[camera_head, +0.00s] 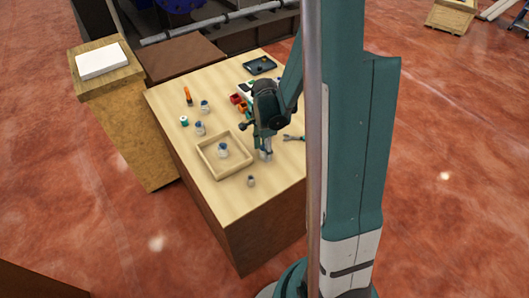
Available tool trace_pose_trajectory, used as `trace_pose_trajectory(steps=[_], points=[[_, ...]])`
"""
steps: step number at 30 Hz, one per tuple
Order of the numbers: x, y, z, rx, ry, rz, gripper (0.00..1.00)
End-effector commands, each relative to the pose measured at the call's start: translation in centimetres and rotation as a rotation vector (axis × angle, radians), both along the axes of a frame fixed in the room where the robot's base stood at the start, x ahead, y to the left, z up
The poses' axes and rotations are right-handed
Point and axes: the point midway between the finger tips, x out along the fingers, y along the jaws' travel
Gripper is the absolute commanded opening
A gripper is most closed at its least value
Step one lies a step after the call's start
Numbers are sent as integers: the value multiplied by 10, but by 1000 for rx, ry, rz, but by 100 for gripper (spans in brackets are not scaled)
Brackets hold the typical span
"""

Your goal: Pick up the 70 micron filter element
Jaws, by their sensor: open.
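My gripper (264,151) points down over the wooden table, just right of the light wooden tray (203,161). It is open. A pale, greyish shape shows at its fingertips; I cannot tell whether this is part of the fingers or a small object between them. A small grey cylindrical part (251,181) stands near the table's front edge, left of and nearer than the gripper. A small white-and-blue part (223,151) stands inside the tray. Similar white-and-blue parts stand behind the tray (200,129) and farther back (204,106). No micron marking is readable, so I cannot tell which is the 70 micron filter element.
A green-and-white part (184,121) and an orange tool (188,96) lie at the table's left. The front left tabletop is clear.

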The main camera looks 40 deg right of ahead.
Motion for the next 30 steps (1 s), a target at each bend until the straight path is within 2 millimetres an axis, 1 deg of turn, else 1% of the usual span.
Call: trace_pose_trajectory(steps=[11, 15, 18, 30], points=[[0, 0, 0, 0, 0, 0, 42], [0, 0, 0, 0, 0, 0, 23], [0, 0, 0, 0, 0, 0, 12], [0, 0, 2, 0, 0, 0, 12]])
